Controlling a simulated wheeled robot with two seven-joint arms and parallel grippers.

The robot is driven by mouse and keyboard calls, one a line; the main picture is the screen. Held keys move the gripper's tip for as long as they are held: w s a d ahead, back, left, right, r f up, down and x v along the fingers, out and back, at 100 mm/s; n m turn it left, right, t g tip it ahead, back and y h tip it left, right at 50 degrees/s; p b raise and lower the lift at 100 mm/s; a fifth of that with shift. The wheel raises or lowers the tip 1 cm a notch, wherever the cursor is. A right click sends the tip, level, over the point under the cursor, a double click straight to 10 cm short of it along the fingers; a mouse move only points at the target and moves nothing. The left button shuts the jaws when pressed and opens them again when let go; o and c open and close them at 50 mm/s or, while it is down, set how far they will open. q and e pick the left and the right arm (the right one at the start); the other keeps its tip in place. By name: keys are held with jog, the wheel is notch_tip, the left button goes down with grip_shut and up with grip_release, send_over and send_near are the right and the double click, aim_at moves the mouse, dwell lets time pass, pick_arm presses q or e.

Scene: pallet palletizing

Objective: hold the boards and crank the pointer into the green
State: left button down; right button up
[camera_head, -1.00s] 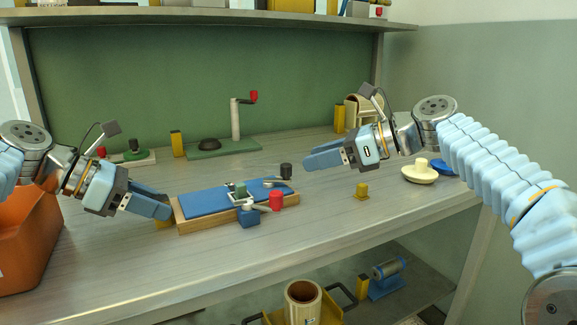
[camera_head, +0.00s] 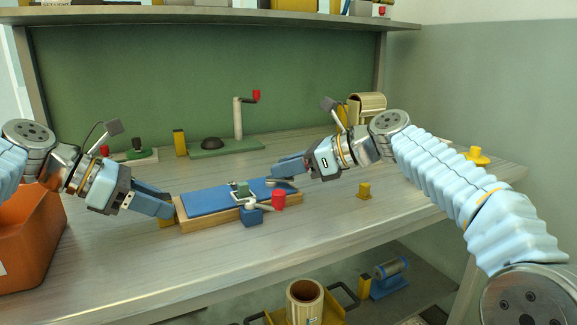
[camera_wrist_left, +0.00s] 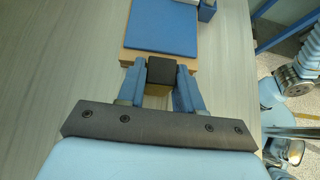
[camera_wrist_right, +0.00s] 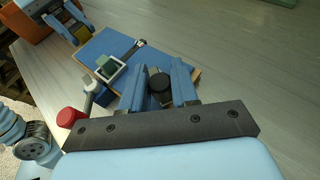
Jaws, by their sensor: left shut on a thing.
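Blue-topped wooden boards (camera_head: 208,200) lie on the bench, with a clamp (camera_head: 243,190) holding a green block on top and a red knob (camera_head: 278,199) at the front. My left gripper (camera_head: 168,208) is at the boards' left end, shut on a dark-topped yellow block (camera_wrist_left: 159,73) beside the wood. My right gripper (camera_head: 275,175) is open over the right end. The fingers hide this knob in the head view. I cannot make out a pointer or a green zone.
An orange bin (camera_head: 25,235) stands at the left. A green base with a post and red-handled crank (camera_head: 238,120) is behind the boards. The bench front is clear.

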grip_shut()
jog(key=shift+w+a+n+g, duration=0.1)
jog(key=shift+w+n+g, duration=0.1)
jog(key=shift+n+g, duration=0.35)
jog(key=shift+w+a+n+g, duration=0.1)
jog(key=shift+w+n+g, duration=0.1)
jog(key=shift+n+g, duration=0.3)
jog(key=shift+r+n+g, duration=0.1)
jog(key=shift+n+g, duration=0.25)
jog(key=shift+g, duration=0.2)
jog(key=o, duration=0.7)
grip_release()
jog(key=d, duration=1)
jog(key=d+r, duration=0.1)
jog(key=d, duration=0.4)
jog(key=shift+a, duration=0.1)
